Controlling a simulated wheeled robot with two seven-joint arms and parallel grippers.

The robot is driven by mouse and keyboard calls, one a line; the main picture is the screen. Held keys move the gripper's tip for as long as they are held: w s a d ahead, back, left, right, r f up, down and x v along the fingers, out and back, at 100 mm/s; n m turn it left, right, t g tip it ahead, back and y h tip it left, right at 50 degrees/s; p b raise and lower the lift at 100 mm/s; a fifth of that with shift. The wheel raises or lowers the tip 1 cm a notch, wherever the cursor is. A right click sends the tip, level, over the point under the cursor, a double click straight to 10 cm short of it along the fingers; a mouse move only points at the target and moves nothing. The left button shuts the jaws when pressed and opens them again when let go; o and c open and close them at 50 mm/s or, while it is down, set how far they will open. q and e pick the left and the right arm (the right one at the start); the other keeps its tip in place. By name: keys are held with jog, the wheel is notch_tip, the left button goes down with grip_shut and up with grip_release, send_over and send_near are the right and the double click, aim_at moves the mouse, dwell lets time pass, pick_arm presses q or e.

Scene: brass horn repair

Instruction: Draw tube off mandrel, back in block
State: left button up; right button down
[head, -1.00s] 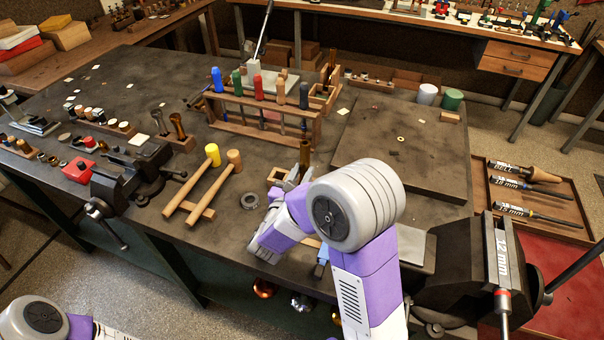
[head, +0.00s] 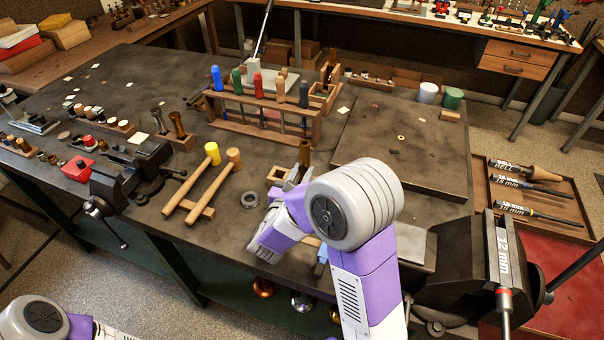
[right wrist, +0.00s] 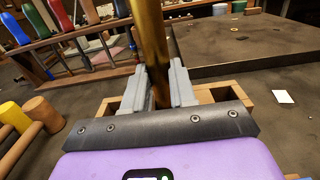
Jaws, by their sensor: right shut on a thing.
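My right gripper (right wrist: 157,88) is shut on an upright brass tube (right wrist: 151,40); the tube's top also shows in the head view (head: 304,153). The small wooden block (head: 279,173) is just beside the tube in the head view. In the right wrist view the block (right wrist: 236,96) shows behind and on both sides of the jaws, with square openings. The tube's lower end is hidden, so I cannot tell whether it is in the block. The mandrel marked 12 mm (head: 503,262) is in the vise (head: 462,262) at right, with no tube visible on it. My left gripper is out of view.
Two mallets (head: 203,185) and a dark ring (head: 250,200) lie left of the block. A tool rack (head: 262,103) stands behind it. A raised dark board (head: 405,145) is at back right. A tray (head: 535,205) holds more mandrels.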

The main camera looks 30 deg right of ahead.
jog(key=shift+f+b, duration=0.9)
jog(key=shift+f, duration=0.3)
jog(key=shift+s+d+f, duration=0.1)
jog(key=shift+s+f, duration=0.05)
jog(key=shift+f, duration=0.15)
jog(key=shift+f+b, duration=0.15)
jog(key=shift+b, duration=0.2)
jog(key=c, duration=0.8)
grip_release()
